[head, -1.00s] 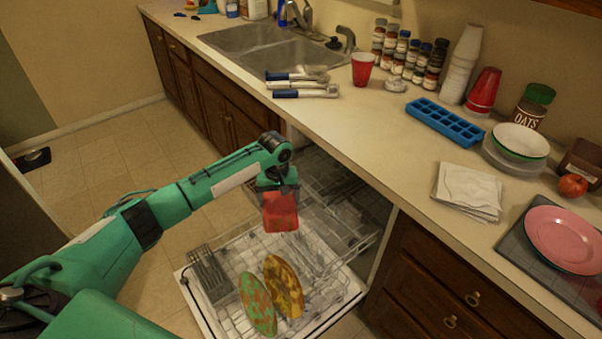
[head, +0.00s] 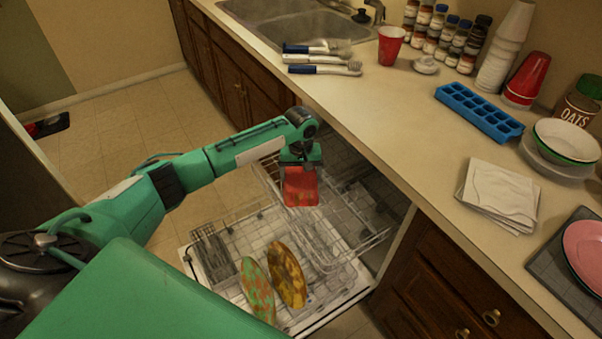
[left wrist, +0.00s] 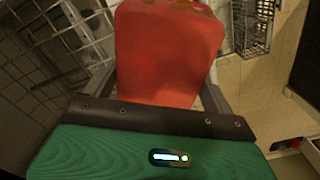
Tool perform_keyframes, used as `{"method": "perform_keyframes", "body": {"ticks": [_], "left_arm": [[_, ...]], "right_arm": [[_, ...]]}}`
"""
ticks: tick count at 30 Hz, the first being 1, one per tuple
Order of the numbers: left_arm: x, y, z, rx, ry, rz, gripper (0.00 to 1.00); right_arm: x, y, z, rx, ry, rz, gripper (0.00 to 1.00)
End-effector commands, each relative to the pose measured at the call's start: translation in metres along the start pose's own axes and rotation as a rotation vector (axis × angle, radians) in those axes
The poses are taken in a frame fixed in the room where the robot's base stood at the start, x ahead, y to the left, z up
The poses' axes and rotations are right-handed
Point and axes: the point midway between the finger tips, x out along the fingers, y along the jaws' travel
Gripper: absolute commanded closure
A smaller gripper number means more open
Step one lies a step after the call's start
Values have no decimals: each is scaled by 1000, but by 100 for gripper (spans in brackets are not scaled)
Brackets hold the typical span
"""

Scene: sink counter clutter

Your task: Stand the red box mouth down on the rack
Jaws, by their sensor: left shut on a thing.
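The red box (head: 301,188) hangs from my left gripper (head: 300,168), which is shut on it above the pulled-out dishwasher racks. In the left wrist view the red box (left wrist: 168,55) fills the space between the fingers, with a few yellowish marks at its far edge. I cannot tell which way its mouth faces. The white wire lower rack (head: 228,222) lies below and holds two patterned plates, one green and orange (head: 257,290), one yellow and brown (head: 287,275). My right gripper is not in view.
A grey cutlery basket (head: 212,252) stands at the rack's left side. An upper wire rack (head: 345,262) sits partly out, close right of the box. The counter (head: 400,120) edge runs along the right, with a red cup (head: 391,45), blue ice tray (head: 480,112) and napkins (head: 499,194).

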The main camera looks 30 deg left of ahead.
Motion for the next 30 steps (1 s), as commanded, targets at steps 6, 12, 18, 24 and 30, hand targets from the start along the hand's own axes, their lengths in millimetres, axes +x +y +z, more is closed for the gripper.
{"method": "perform_keyframes", "body": {"ticks": [6, 12, 18, 24, 30], "left_arm": [[2, -2, 2, 3, 18, 10, 43], [20, -2, 3, 4, 32, 21, 51], [42, -3, 4, 5, 29, 20, 57], [60, -2, 3, 5, 32, 22, 57], [74, -2, 2, 5, 32, 24, 57]], "right_arm": [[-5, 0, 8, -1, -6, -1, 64], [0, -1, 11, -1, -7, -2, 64], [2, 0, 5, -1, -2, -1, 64], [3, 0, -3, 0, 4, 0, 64], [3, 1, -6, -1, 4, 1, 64]]}}
